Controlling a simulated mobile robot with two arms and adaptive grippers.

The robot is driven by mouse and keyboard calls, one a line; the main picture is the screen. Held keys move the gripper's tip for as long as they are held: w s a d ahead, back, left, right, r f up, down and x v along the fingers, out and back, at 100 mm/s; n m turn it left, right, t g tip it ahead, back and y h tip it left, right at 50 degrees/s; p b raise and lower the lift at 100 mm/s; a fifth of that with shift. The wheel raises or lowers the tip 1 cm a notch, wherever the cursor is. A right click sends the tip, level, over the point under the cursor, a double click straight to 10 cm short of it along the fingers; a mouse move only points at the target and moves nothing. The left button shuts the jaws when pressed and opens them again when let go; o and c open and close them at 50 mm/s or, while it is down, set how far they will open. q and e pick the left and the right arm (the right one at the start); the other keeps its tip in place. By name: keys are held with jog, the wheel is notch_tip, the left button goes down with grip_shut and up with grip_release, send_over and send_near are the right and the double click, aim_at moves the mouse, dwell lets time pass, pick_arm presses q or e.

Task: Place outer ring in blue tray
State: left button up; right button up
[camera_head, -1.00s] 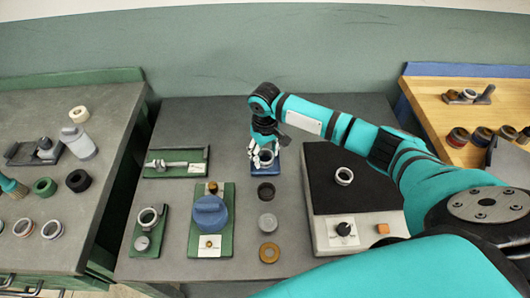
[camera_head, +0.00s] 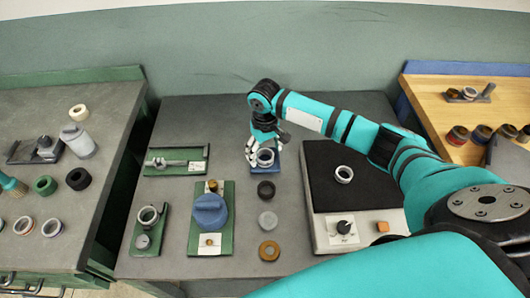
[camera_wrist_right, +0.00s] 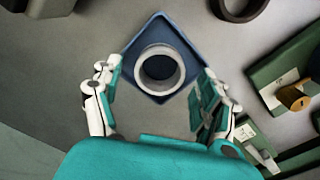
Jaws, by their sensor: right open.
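A pale metal ring (camera_head: 265,161) lies flat on the small blue tray (camera_head: 277,171). In the right wrist view the ring (camera_wrist_right: 177,77) sits within the rim of the diamond-turned blue tray (camera_wrist_right: 157,24). My right gripper (camera_head: 256,151) is just behind the ring. In the right wrist view my right gripper (camera_wrist_right: 158,97) is open, with fingers on either side of the ring and clear gaps to it. A second pale ring (camera_head: 344,174) lies on the dark plate of the grinder. My left gripper is not in view.
A dark ring (camera_head: 266,190), a grey disc (camera_head: 267,220) and a bronze ring (camera_head: 269,251) stand in front of the tray. Green fixtures (camera_head: 227,238) are to the left, and the grinder block (camera_head: 330,232) is to the right. Grey table is free behind the tray.

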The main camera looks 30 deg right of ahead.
notch_tip(320, 180, up, 11)
jog(key=shift+b, duration=0.3)
jog(key=shift+r, duration=0.1)
